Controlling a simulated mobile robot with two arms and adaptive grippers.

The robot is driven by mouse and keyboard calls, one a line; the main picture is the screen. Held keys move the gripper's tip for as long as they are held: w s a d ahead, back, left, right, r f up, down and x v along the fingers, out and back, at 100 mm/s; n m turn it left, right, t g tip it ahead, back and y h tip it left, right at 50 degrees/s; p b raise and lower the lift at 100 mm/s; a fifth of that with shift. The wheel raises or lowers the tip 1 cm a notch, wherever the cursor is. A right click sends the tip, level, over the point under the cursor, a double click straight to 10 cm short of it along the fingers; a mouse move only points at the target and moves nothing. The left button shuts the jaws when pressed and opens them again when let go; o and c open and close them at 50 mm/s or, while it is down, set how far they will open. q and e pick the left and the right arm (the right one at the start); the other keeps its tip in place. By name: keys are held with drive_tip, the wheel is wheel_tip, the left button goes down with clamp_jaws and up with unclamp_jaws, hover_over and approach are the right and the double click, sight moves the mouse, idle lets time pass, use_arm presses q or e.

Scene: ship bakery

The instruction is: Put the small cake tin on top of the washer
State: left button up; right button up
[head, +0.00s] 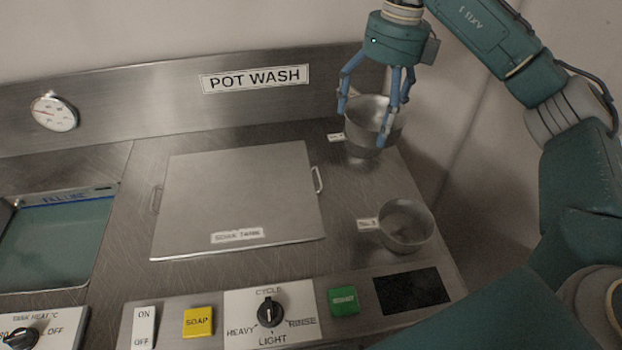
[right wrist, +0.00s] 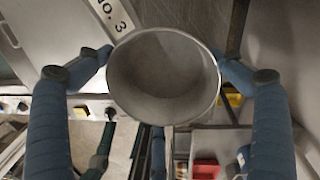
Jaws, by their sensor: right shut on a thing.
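My right gripper (head: 375,117) has its blue fingers closed around a round grey metal tin (head: 366,138) at the back right corner of the steel pot wash unit (head: 135,215). The tin is upright and its open mouth faces up between the fingers. In the right wrist view the tin (right wrist: 163,75) sits between my fingers and looks empty. I cannot tell whether its base touches the steel top. A second round metal tin (head: 405,227) stands at the front right of the unit, apart from my gripper. My left gripper is out of view.
A flat lid marked as the soak tank (head: 235,195), with side handles, covers the middle. A water-filled basin (head: 60,245) is at the left. Switches and a cycle knob (head: 269,311) line the front. A wall panel rises behind. Small labels lie beside both tins.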

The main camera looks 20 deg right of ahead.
drive_tip(key=shift+s+d+f, duration=0.1)
drive_tip(key=shift+d, duration=0.1)
wheel_tip(320, 180, down, 14)
drive_tip(key=shift+a+f+p, duration=0.15)
drive_tip(key=shift+p, duration=0.6)
drive_tip(key=shift+a+f, duration=0.1)
drive_tip(key=shift+f, duration=0.5)
wheel_tip(320, 180, down, 4)
drive_tip(key=shift+r+p, duration=0.25)
drive_tip(key=shift+p, duration=0.3)
drive_tip(key=shift+f, duration=0.25)
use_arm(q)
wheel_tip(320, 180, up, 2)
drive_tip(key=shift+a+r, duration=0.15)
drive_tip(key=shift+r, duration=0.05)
